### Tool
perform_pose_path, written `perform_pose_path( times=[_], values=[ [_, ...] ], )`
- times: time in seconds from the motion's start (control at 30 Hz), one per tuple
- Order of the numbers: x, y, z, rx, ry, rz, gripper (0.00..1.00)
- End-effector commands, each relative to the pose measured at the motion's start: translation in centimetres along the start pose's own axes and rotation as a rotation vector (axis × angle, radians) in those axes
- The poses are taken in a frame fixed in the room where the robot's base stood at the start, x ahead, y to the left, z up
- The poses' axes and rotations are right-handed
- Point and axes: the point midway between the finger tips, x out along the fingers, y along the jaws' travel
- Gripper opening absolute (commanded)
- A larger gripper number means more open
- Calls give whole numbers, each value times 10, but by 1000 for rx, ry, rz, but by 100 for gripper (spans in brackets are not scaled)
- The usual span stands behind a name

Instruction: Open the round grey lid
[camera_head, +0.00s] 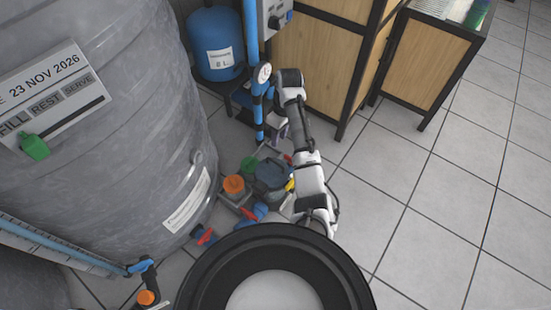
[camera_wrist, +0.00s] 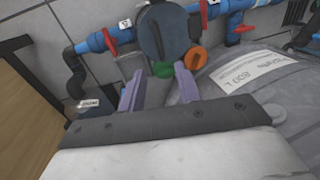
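A round dark grey lid (camera_wrist: 163,32) shows at the top middle of the wrist view, just beyond my fingertips. In the head view a dark grey rounded thing (camera_head: 271,174), which looks like the same lid, sits low among pipes and valves to the right of the big tank. My gripper (camera_wrist: 160,69) has two purple fingers spread apart with nothing between them. The fingers point toward the lid, and I see no clear contact. In the head view my gripper (camera_head: 281,128) is small and partly hidden by my arm.
A large grey tank (camera_head: 110,130) stands at the left. Blue pipes with red valve handles (camera_wrist: 110,40) and an orange cap (camera_wrist: 195,59) crowd around the lid. A blue vessel (camera_head: 216,42) and wooden cabinets (camera_head: 325,55) stand behind. The tiled floor (camera_head: 430,190) at right is clear.

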Motion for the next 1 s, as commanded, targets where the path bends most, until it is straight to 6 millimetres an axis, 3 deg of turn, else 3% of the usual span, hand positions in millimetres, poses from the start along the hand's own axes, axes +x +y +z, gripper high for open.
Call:
perform_pose_path(
  times=[0.03,0.2,0.5,0.97,1.0],
  values=[
    [18,1,-1,-1,1,-1,33],
    [51,1,0,0,2,-1,33],
    [94,0,0,1,0,1,33],
    [106,0,0,1,1,2,33],
    [105,0,0,1,1,2,28]
  ],
)
